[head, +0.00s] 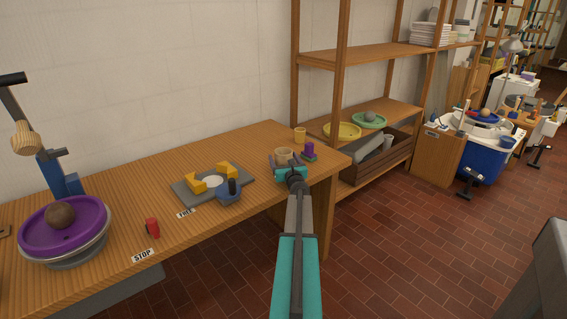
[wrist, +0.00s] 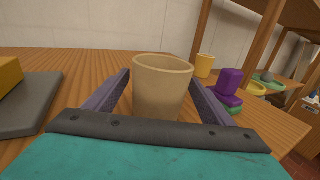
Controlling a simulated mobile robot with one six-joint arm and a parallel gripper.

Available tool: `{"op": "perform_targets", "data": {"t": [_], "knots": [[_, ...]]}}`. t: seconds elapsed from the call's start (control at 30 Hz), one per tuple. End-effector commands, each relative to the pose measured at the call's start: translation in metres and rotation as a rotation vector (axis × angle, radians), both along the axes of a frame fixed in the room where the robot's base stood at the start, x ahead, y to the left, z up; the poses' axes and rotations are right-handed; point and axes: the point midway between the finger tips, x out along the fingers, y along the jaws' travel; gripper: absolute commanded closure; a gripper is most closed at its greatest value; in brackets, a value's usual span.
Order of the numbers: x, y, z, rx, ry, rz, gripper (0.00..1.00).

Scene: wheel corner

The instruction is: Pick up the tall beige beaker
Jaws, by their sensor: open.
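The tall beige beaker (wrist: 161,88) stands upright on the wooden table in the wrist view, between the two fingers of my gripper (wrist: 160,92). The fingers are open, one on each side of it, and no clear contact shows. In the head view the beaker (head: 284,155) is at the table's right end, partly hidden by my gripper (head: 287,166).
A purple object (wrist: 229,82) stands close to the right finger, and a yellow cup (wrist: 205,65) is behind it. A grey board (head: 212,182) with yellow blocks lies to the left. The table's right edge and a wooden shelf (head: 375,115) are near.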

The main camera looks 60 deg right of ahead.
Motion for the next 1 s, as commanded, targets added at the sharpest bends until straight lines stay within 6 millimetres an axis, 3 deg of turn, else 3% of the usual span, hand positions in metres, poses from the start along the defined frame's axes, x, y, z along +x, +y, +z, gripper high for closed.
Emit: {"op": "perform_targets", "data": {"t": [0.2,0.5,0.8,1.0], "knots": [[0.0,0.0,0.0,0.0,0.0,0.0,0.25],[0.001,0.001,0.001,-0.001,-0.001,0.001,0.73],[0.001,0.001,0.002,-0.001,-0.001,0.001,0.73],[0.001,0.001,0.015,-0.002,-0.001,0.002,0.73]]}}
